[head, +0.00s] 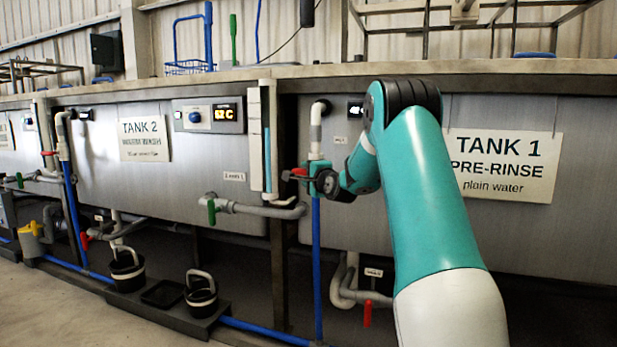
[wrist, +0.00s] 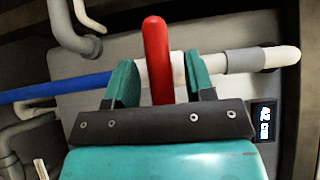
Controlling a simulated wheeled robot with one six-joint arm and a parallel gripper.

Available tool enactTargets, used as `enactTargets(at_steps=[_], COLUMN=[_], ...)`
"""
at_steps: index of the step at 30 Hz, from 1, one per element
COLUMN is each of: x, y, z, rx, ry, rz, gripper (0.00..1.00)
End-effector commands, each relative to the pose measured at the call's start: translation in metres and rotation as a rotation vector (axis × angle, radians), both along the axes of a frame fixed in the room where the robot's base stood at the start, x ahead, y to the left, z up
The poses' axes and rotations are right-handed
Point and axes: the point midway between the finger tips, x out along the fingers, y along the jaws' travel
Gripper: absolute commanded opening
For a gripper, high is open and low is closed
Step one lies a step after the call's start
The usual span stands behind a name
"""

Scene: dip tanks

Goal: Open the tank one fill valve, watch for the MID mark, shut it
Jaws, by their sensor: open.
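The tank one fill valve's red lever (head: 299,172) sits on the upright fill pipe (head: 316,232), which is blue below and white above. In the wrist view the lever (wrist: 157,50) lies across the pipe (wrist: 225,64), between the two green fingers of my gripper (wrist: 160,84). The fingers are open, with a gap on the right; I cannot tell whether the left one touches. In the head view my gripper (head: 318,180) is at the valve and partly hides it. Tank one (head: 420,235) is at right. A level tube (head: 267,158) with a blue column stands left of the pipe; its marks are too small to read.
A red drain lever (head: 367,313) hangs low under tank one. A green-handled valve (head: 211,209) is on tank two (head: 130,185). Black buckets (head: 201,298) stand on a low platform at left. A small display (wrist: 263,121) is near the pipe's top.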

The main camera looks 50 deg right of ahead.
Motion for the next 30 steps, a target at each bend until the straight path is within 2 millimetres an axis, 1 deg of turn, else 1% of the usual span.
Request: enactTargets(at_steps=[9,11,12,14,15,16,23,30], x=[0.0023,0.0023,0.0022,0.0021,0.0020,0.0020,0.0020,0.0022], y=[-0.0011,-0.0011,-0.0010,-0.0011,-0.0011,-0.0011,-0.0011,-0.0010], z=[0.0000,0.0000,0.0000,0.0000,0.0000,0.0001,0.0019,0.0078], rx=[0.000,0.000,0.000,0.000,0.000,0.000,-0.004,-0.041], ry=[0.001,0.001,0.001,0.001,0.001,0.001,0.014,0.100], rz=[0.000,0.000,0.000,0.000,0.000,0.000,0.000,0.001], gripper=[0.49,0.35,0.26,0.12,0.03,0.00,0.00,0.00])
